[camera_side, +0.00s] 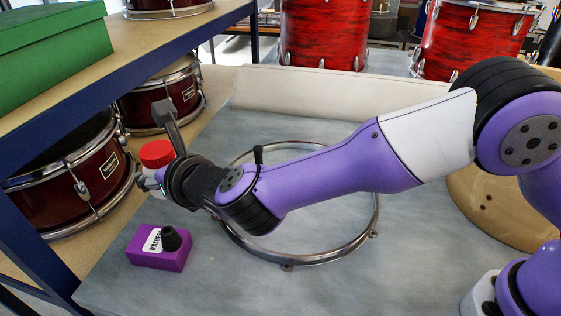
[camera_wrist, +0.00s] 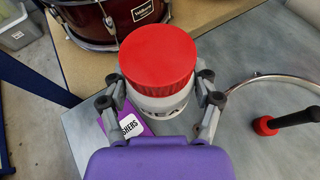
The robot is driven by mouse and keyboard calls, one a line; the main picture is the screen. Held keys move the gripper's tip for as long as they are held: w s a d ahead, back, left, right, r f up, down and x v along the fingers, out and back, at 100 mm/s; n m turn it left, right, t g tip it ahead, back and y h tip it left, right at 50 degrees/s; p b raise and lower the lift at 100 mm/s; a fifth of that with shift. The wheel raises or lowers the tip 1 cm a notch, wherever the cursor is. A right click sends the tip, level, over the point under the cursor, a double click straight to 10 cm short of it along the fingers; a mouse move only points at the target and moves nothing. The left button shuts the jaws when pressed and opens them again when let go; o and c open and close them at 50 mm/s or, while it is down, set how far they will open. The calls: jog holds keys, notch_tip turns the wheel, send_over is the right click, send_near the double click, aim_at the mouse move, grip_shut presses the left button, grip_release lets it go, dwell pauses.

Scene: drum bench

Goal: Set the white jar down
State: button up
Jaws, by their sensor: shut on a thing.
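The white jar (camera_wrist: 163,105) with a red lid (camera_wrist: 160,57) is upright between my gripper's fingers in the wrist view. My gripper (camera_wrist: 162,92) is shut on it, one finger on each side. In the side view the red lid (camera_side: 156,153) shows at the far left of my arm, and my gripper (camera_side: 160,178) covers most of the jar. The jar appears above the bench (camera_side: 210,270) near its left edge; whether its base touches anything is hidden.
A purple box (camera_side: 160,249) with a label and black knob lies just in front of the jar. A metal hoop (camera_side: 370,225) lies under my arm. A mallet (camera_wrist: 285,122) shows at right in the wrist view. Red drums (camera_side: 70,180) stand left, beside a blue-edged shelf (camera_side: 150,62).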

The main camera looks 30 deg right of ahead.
jog(key=w+d+f, duration=0.1)
jog(key=w+f, duration=0.1)
jog(key=w+d+f, duration=0.2)
jog(key=w, duration=0.1)
jog(key=w+d+f, duration=0.2)
jog(key=w, duration=0.1)
jog(key=shift+w, duration=0.15)
jog(key=shift+f, duration=1.85)
jog(key=o, duration=1.4)
jog(key=shift+f, duration=0.15)
